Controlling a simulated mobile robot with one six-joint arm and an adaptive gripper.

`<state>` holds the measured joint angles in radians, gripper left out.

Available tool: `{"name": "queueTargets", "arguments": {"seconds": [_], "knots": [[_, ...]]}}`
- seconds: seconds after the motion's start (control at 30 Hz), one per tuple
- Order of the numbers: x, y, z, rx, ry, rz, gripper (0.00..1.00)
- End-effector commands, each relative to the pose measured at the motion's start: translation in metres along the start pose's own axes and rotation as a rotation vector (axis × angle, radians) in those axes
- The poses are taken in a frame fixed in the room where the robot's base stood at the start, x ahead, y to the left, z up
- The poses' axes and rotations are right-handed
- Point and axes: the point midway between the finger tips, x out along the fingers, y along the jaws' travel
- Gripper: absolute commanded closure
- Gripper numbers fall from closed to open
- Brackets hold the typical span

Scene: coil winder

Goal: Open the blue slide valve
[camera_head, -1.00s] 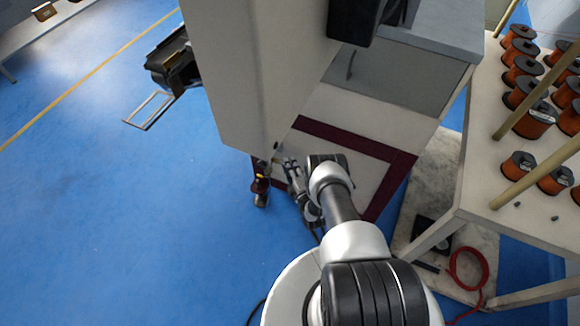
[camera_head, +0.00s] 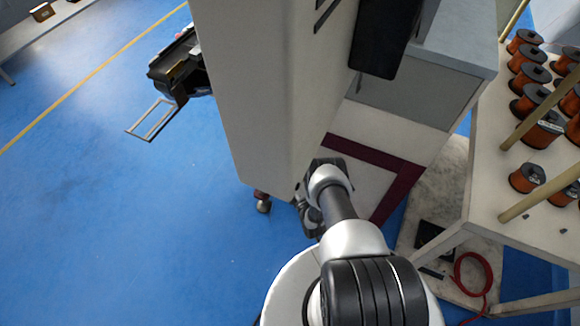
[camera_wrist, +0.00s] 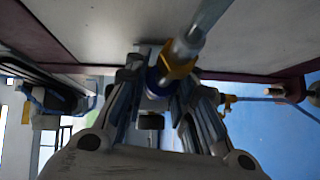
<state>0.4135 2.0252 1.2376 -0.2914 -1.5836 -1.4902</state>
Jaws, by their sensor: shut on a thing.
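The blue slide valve (camera_wrist: 153,82) shows in the wrist view as a dark blue sleeve between my fingers, next to a brass fitting (camera_wrist: 178,66) and a grey pipe. My gripper (camera_wrist: 157,88) is shut on the blue sleeve, one finger on each side. Its fingers and the fitting cover part of the valve, so I cannot tell the slide's position. In the head view the cabinet's lower corner hides my fingertips and the valve.
The tall pale cabinet (camera_head: 270,100) stands close over my arm. Another brass fitting with a hose (camera_wrist: 230,99) is at right in the wrist view. A rack of copper spools (camera_head: 535,130) stands at right. The blue floor (camera_head: 120,230) at left is clear.

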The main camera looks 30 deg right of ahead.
Motion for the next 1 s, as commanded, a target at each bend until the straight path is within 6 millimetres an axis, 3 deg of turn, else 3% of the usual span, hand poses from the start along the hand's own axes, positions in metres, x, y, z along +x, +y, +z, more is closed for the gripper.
{"name": "queueTargets", "arguments": {"seconds": [0.27, 0.3, 0.6, 1.0], "knots": [[0.001, -0.0002, -0.0033, -0.003, 0.009, -0.001, 1.0], [0.001, -0.0001, -0.0033, -0.003, 0.009, -0.001, 0.75], [0.0002, -0.0006, -0.002, -0.002, 0.005, -0.002, 0.55], [-0.0075, -0.0018, -0.001, 0.0, 0.002, -0.005, 0.55]]}}
